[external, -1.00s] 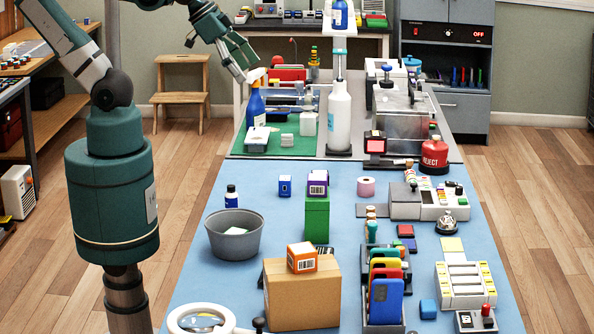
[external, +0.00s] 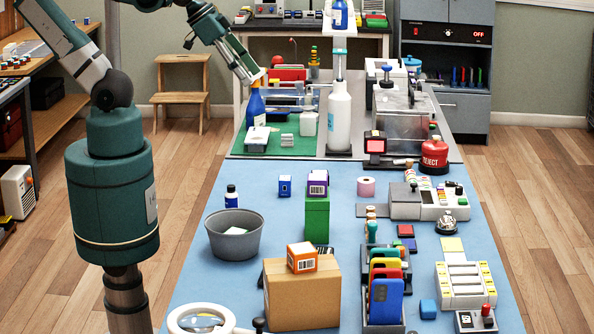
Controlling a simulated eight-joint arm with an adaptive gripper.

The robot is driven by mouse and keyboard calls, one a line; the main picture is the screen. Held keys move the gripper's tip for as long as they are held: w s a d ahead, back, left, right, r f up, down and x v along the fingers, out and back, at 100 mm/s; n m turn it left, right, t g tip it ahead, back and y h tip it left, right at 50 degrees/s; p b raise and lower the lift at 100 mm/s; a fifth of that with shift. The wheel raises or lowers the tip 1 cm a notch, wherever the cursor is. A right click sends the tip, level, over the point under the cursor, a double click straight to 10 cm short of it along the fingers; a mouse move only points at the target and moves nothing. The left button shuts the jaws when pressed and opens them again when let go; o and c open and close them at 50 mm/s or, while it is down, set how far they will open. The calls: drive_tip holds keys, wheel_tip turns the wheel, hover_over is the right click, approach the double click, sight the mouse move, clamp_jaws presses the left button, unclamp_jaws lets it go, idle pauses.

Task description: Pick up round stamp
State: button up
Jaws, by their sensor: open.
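My gripper (external: 254,77) is open at the far end of the table, over the top of a blue spray bottle (external: 256,107). It overlaps the bottle's head in this view; whether it touches cannot be told. I cannot clearly single out the round stamp. Small wooden-handled pieces (external: 371,212) that look like stamps stand in the middle of the blue mat, with a teal-topped piece (external: 372,231) in front. They are well to the right of and nearer than my gripper. Red and dark flat pads (external: 406,231) lie beside them.
A tall white pump bottle (external: 339,115) stands right of the spray bottle. A grey bowl (external: 235,244), a green box (external: 317,220) and a cardboard box (external: 302,299) stand on the blue mat (external: 275,208). A phone rack (external: 384,318) is at the front.

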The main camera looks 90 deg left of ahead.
drive_tip(key=c, duration=0.3)
drive_tip(key=shift+w, duration=0.1)
